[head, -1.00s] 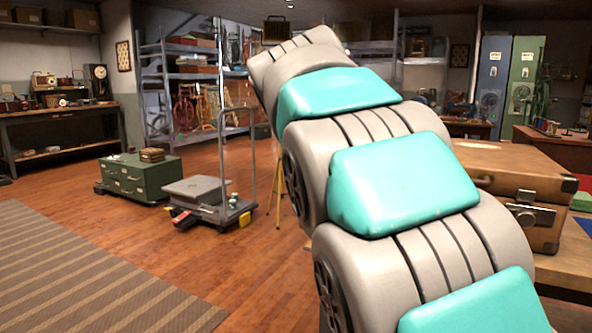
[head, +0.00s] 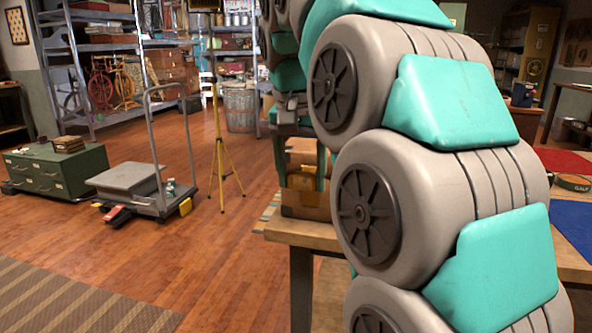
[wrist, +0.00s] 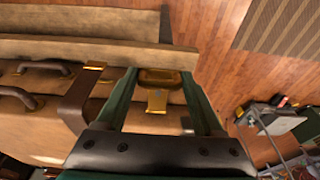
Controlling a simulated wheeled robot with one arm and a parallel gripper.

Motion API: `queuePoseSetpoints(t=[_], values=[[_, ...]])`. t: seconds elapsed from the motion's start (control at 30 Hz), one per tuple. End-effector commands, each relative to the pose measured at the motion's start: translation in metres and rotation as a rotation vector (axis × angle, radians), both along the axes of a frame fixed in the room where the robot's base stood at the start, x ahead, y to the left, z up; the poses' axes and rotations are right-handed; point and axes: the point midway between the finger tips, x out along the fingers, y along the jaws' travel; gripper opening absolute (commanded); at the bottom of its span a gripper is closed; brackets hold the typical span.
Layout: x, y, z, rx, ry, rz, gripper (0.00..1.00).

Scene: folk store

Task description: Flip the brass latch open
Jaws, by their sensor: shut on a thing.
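The brown leather case (head: 302,211) stands on the wooden table in the head view, mostly hidden behind my arm. In the wrist view the case (wrist: 60,85) fills the left and middle, with dark handles and a dark strap. The brass latch (wrist: 158,79) lies between the green fingers of my gripper (wrist: 160,75), with a brass plate below it. My gripper is shut on the latch; the exact finger contact is hard to see.
The table (head: 290,233) has its left edge near the case. On the floor to the left are a flat trolley (head: 150,205), a green drawer chest (head: 55,172) and a yellow tripod (head: 219,160). Wooden floor is free between them. A striped rug (head: 70,300) lies at lower left.

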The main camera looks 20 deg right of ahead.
Motion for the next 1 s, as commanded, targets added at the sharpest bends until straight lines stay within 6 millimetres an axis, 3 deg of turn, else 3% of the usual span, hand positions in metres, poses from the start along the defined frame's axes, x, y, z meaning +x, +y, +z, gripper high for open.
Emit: queuePoseSetpoints(t=[0.27,0.3,0.4,0.83,1.0], values=[[0.0,-0.003,0.0,-0.005,-0.002,-0.007,0.0],[0.0,-0.003,0.0,-0.005,-0.002,-0.007,0.7],[0.0,-0.003,0.0,-0.005,-0.002,-0.007,0.81],[0.001,-0.001,0.001,-0.003,-0.005,-0.002,0.81],[0.011,0.0,-0.003,-0.021,-0.026,-0.002,0.81]])
